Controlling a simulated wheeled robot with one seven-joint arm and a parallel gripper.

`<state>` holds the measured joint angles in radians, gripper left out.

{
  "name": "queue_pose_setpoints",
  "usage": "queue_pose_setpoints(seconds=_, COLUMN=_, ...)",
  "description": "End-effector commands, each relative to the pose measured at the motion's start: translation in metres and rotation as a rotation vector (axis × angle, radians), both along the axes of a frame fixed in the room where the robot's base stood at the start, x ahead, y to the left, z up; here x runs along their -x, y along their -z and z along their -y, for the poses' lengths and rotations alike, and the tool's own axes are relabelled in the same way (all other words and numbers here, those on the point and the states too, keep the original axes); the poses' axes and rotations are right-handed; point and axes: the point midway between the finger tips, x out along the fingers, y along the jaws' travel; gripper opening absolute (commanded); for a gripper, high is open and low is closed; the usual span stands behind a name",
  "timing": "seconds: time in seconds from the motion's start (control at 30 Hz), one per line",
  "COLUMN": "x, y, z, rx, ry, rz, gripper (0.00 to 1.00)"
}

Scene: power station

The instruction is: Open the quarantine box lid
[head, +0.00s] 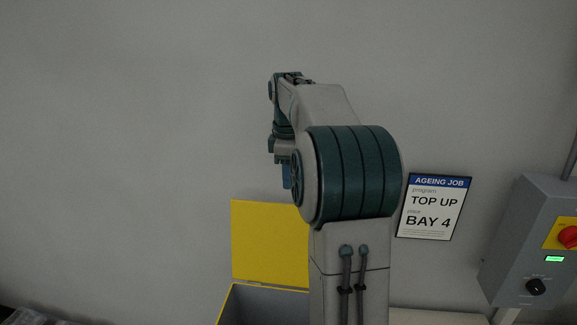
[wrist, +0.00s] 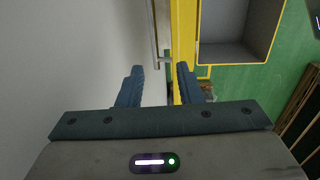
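The quarantine box (head: 262,305) stands low in the head view with its yellow lid (head: 262,240) raised upright at the back, so the box is open. My arm hides the right part of both. My gripper (head: 287,178) points down above the lid's top edge. In the wrist view my gripper (wrist: 160,82) has its two dark fingers apart with nothing held between them. The lid (wrist: 184,45) shows there nearly edge-on as a yellow strip by the right finger. The grey inside of the box (wrist: 237,30) lies to its right and looks empty where visible.
A plain grey wall (head: 130,130) stands close behind the lid. A sign (head: 435,206) hangs right of my arm, and a grey control box (head: 530,245) with a red knob is at the far right. Green floor (wrist: 235,85) shows beside the box.

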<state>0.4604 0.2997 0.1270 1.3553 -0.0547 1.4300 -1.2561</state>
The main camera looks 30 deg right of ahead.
Motion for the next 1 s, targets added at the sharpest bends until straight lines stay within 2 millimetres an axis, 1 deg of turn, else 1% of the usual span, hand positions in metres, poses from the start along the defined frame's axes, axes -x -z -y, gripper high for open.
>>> queue_pose_setpoints(seconds=0.03, x=0.0, y=-0.008, z=0.0, rx=0.001, ry=0.0, rz=0.003, gripper=0.32)
queue_pose_setpoints(seconds=0.1, x=0.0, y=-0.017, z=-0.001, rx=0.0, ry=0.0, rz=0.002, gripper=0.32)
queue_pose_setpoints(seconds=0.2, x=0.001, y=-0.026, z=-0.001, rx=0.0, ry=0.0, rz=0.001, gripper=0.32)
queue_pose_setpoints(seconds=0.33, x=0.001, y=-0.031, z=-0.001, rx=-0.001, ry=0.0, rz=-0.001, gripper=0.32)
queue_pose_setpoints(seconds=0.57, x=0.002, y=-0.031, z=-0.001, rx=-0.001, ry=0.0, rz=-0.001, gripper=0.32)
queue_pose_setpoints(seconds=0.7, x=0.001, y=-0.031, z=-0.001, rx=-0.001, ry=0.017, rz=0.0, gripper=0.0)
queue_pose_setpoints(seconds=0.77, x=0.001, y=-0.032, z=-0.002, rx=-0.002, ry=0.049, rz=0.002, gripper=0.0)
queue_pose_setpoints(seconds=0.87, x=0.001, y=-0.032, z=-0.003, rx=-0.005, ry=0.146, rz=0.006, gripper=0.0)
queue_pose_setpoints(seconds=1.0, x=-0.001, y=-0.033, z=-0.007, rx=-0.014, ry=0.344, rz=0.017, gripper=0.0)
